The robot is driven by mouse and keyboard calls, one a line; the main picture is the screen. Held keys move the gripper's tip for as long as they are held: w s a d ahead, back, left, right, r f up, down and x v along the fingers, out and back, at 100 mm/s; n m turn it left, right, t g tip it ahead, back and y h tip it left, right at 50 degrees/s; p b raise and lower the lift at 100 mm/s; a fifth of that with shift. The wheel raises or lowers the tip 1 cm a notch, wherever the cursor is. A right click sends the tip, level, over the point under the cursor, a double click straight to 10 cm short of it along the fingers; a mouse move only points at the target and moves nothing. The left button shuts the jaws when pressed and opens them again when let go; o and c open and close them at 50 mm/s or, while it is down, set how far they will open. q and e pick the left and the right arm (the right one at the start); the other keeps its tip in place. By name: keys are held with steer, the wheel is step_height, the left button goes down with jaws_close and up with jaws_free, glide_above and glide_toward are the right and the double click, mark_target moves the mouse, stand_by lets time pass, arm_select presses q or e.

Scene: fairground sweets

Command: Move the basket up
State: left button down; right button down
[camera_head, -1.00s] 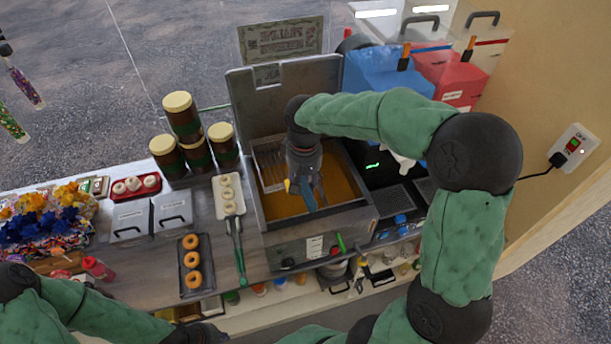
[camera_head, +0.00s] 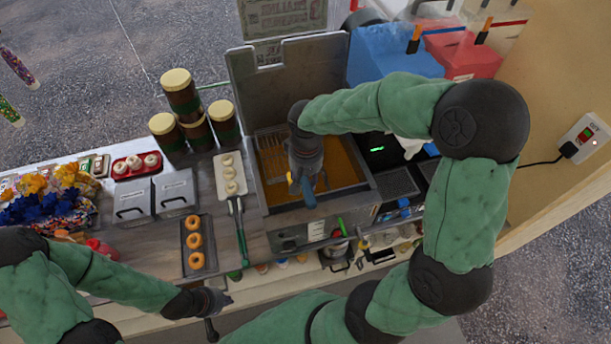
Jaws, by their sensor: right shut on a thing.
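The fryer (camera_head: 318,216) stands at the middle of the counter with its lid raised and orange-brown oil (camera_head: 340,163) inside. The wire basket (camera_head: 270,158) sits low in the left part of the fryer, partly hidden by my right gripper. My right gripper (camera_head: 304,183) points down over the fryer and is shut on the basket's blue handle (camera_head: 309,193). My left gripper (camera_head: 216,302) is in front of the counter's near edge, away from the basket. Its fingers are too small and dark to tell open from shut.
A black tray of doughnuts (camera_head: 207,269) and a white tray of pale rings (camera_head: 224,191) with tongs lie left of the fryer. Brown jars (camera_head: 183,104) are stacked behind. Blue (camera_head: 377,68) and red (camera_head: 469,58) containers stand at the back right.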

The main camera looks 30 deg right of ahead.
steer(key=s+a+f+b, duration=0.1)
steer(key=s+f+b, duration=0.2)
steer(key=s+f, duration=0.1)
steer(key=shift+s, duration=0.2)
stand_by(0.8)
steer(key=shift+a+f, duration=0.1)
steer(key=shift+f, duration=0.05)
stand_by(0.6)
steer(key=shift+f+b, duration=1.45)
steer(key=shift+b, duration=0.1)
steer(key=c, duration=0.7)
jaws_free()
steer(key=shift+c, duration=0.2)
